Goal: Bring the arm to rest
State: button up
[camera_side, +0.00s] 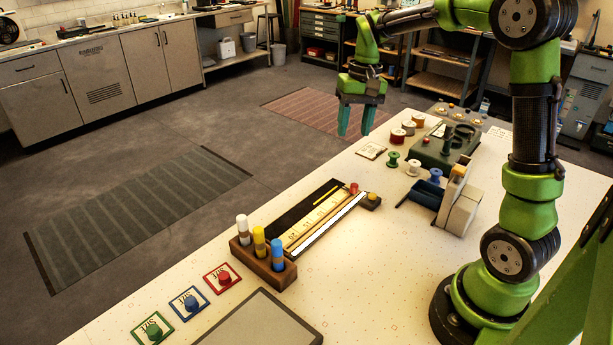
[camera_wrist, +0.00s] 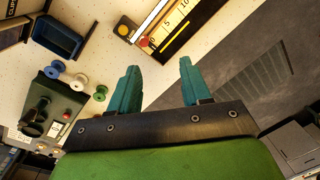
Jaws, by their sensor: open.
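My gripper (camera_side: 357,118) has teal fingers and hangs pointing down near the table's far left edge, above the surface. In the wrist view its two fingers (camera_wrist: 158,88) stand apart with nothing between them. The gripper is open and empty. My green and black arm reaches out from its base on the right side of the table. The white speckled table (camera_side: 330,270) lies below. From the side view I cannot tell how high the fingers are above it.
Thread spools (camera_side: 398,135), a dark green device (camera_side: 440,150) and a blue bin (camera_side: 428,192) stand near the gripper. A ruler tray (camera_side: 325,212), a wooden block with markers (camera_side: 262,262) and coloured cards with knobs (camera_side: 190,303) are nearer. Floor lies beyond the left edge.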

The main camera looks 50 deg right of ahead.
jog(key=s+a+r+n+t, duration=0.1)
jog(key=s+a+r+t, duration=0.1)
jog(key=s+a, duration=0.5)
jog(key=s+a+r+n+t+y, duration=0.1)
jog(key=s+a+r+n+t, duration=0.1)
jog(key=s+a+t, duration=0.2)
jog(key=s+a, duration=0.3)
jog(key=a, duration=0.1)
jog(key=shift+s+a+t, duration=0.25)
jog(key=shift+t, duration=0.05)
